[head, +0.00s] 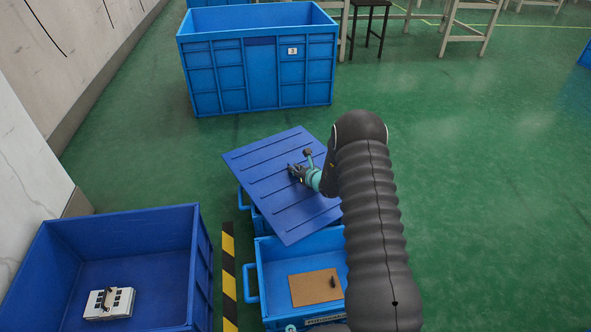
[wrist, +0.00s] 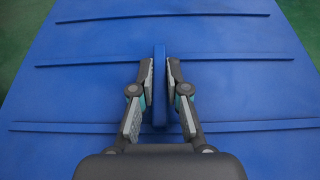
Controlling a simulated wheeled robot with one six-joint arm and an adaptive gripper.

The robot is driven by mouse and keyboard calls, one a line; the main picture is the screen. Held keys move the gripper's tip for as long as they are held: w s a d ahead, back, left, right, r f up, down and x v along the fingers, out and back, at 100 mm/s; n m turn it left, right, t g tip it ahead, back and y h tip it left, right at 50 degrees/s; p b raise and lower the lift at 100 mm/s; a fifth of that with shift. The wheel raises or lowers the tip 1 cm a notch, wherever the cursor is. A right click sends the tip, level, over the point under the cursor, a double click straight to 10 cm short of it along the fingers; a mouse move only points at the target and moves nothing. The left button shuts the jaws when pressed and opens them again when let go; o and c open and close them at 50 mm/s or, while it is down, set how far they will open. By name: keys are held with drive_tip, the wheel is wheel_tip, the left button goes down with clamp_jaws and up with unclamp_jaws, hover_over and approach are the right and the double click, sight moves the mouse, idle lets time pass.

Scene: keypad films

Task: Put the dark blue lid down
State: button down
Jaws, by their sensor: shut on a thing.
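The dark blue lid (head: 270,160) is a flat ribbed panel in the middle of the head view. It lies turned at an angle over a blue crate, most of which it hides. My gripper (head: 293,172) is at the middle of the lid, shut on its upright handle. In the wrist view my gripper (wrist: 160,72) has one finger on each side of the handle (wrist: 159,110), and the lid (wrist: 80,90) fills most of the picture. I cannot tell whether the lid rests on the crate or hangs just above it.
An open blue crate (head: 263,275) in front holds a brown board (head: 315,288) with a small dark part. A dark blue bin (head: 70,245) at left holds a white keypad-like device (head: 109,303). A yellow-black strip (head: 228,270) runs between them. A large crate (head: 255,75) stands behind. Green floor is clear at right.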

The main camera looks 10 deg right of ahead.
drive_tip(key=shift+f, duration=0.45)
idle(0.3)
drive_tip(key=c, duration=1.1)
unclamp_jaws()
drive_tip(key=shift+f, duration=0.1)
drive_tip(key=v, duration=1.2)
